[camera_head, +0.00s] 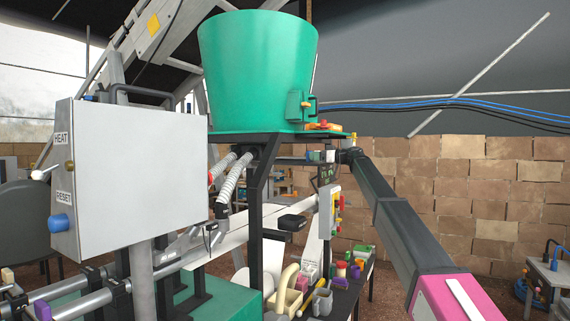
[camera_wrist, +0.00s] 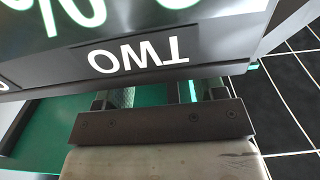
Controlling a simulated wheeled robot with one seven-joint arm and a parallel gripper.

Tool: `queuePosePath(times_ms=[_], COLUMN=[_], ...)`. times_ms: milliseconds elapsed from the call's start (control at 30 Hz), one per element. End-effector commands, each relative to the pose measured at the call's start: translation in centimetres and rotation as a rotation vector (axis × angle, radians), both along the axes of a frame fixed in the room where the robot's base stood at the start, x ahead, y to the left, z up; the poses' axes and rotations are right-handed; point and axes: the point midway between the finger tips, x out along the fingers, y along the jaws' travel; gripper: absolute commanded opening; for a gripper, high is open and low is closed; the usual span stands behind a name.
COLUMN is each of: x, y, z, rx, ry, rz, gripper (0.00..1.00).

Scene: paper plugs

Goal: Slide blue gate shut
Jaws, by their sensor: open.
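I cannot make out a blue gate in either view. A large green hopper (camera_head: 258,70) stands on a black frame in the head view, with a small green fitting (camera_head: 297,106) low on its right side. In the wrist view my gripper (camera_wrist: 158,95) is open, its two fingers apart in front of a dark screwed bar. Its fingertips are partly hidden by a dark panel (camera_wrist: 220,52) with an upside-down "TWO" and green-lit characters. Nothing shows between the fingers.
A grey control box (camera_head: 140,170) with HEAT and RESET labels and a blue button (camera_head: 59,222) stands at left. A cluttered table (camera_head: 345,298) lies below the hopper. A brick wall (camera_head: 470,190) is behind. Dark tiles (camera_wrist: 292,95) show at the wrist view's right.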

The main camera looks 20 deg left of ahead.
Motion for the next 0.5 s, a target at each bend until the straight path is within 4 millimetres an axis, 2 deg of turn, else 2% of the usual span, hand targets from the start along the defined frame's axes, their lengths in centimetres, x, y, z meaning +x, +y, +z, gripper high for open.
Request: queuePosePath(times_ms=[500], x=[0.2], y=[2.2], z=[0.0], rx=[-0.001], ry=[0.0], rz=[0.001], gripper=[0.64])
